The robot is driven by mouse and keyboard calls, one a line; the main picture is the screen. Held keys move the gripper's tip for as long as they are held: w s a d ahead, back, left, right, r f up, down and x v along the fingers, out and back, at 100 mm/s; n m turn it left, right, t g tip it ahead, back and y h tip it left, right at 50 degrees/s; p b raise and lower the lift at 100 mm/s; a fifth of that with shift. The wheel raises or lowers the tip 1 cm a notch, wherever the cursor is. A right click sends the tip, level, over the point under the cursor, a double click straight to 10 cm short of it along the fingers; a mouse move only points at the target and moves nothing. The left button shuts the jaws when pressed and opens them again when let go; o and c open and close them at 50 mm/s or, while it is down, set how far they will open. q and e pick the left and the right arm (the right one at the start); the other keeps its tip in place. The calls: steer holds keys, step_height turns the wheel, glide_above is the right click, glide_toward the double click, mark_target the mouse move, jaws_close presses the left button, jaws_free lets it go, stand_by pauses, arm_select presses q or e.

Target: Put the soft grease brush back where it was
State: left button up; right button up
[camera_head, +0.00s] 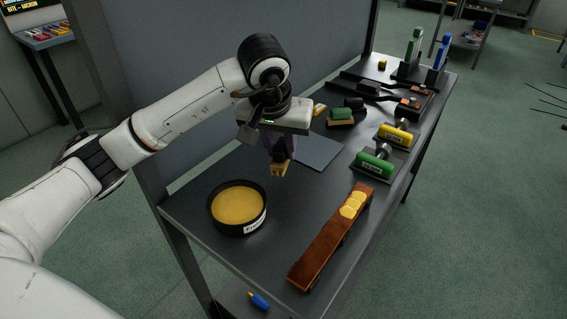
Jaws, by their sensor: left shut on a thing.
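My left gripper (279,146) hangs over the dark bench and is shut on the soft grease brush (279,169). The brush points down, and its yellowish bristle end shows below the fingers; its upper part is mostly hidden by the gripper. The brush is up and to the right of a round black tin (236,230) of yellow grease, clear of its rim in the picture. I cannot tell how high the bristles are above the bench. A flat grey pad (318,153) lies just right of the brush. My right gripper is not in view.
A long brown bar (325,242) with yellow pieces on its far end lies along the right edge. A green-handled tool (374,164), a yellow-handled tool (396,136) and a green-topped block (341,116) stand farther back. Bare bench lies between tin and bar.

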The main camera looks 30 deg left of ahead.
mark_target(282, 163)
arm_select(q)
step_height(282, 163, down, 4)
steer(key=shift+f, duration=0.15)
steer(key=shift+w+f, duration=0.1)
steer(key=shift+f, duration=0.05)
steer(key=shift+f, duration=0.25)
steer(key=o, duration=0.9)
steer(key=shift+r, duration=0.3)
steer(key=v, duration=1.2)
